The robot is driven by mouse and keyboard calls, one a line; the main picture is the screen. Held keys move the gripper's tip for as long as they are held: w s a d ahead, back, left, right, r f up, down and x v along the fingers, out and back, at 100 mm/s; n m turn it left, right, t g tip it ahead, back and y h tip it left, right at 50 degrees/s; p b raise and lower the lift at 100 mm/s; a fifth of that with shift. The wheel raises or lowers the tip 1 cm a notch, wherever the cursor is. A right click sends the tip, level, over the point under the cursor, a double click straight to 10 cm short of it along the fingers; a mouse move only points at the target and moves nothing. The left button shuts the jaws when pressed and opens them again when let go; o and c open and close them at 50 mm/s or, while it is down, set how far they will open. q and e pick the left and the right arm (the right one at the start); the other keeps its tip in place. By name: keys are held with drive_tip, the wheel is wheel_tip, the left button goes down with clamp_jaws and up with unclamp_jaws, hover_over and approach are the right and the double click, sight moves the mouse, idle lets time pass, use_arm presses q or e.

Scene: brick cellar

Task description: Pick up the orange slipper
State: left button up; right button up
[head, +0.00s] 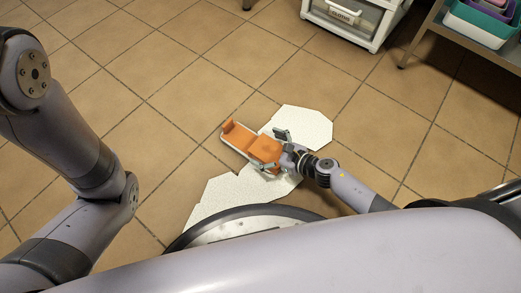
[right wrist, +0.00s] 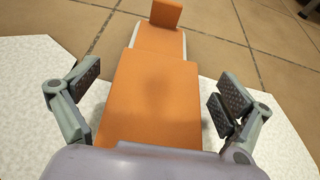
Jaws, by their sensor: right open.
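The orange slipper (head: 240,136) lies on the floor and partly over a white mat, in the middle of the head view. It has a pale sole edge and a raised orange end pointing up and left. In the right wrist view the slipper (right wrist: 152,98) runs up the middle, its near end hidden by my wrist. My right gripper (head: 273,152) is at the slipper's near end. In the right wrist view my right gripper's (right wrist: 155,95) fingers stand apart, one on each side of the slipper, with gaps to it. My left arm shows at left, its gripper out of view.
The white angular mat (head: 307,123) lies flat on the brown tiled floor (head: 160,70). A white drawer unit (head: 345,18) stands at the top right, beside a metal shelf with coloured bins (head: 480,22). The floor left of the slipper is clear.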

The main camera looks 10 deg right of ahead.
drive_tip(key=shift+c, duration=0.4)
drive_tip(key=shift+r, duration=0.1)
drive_tip(key=c, duration=1.3)
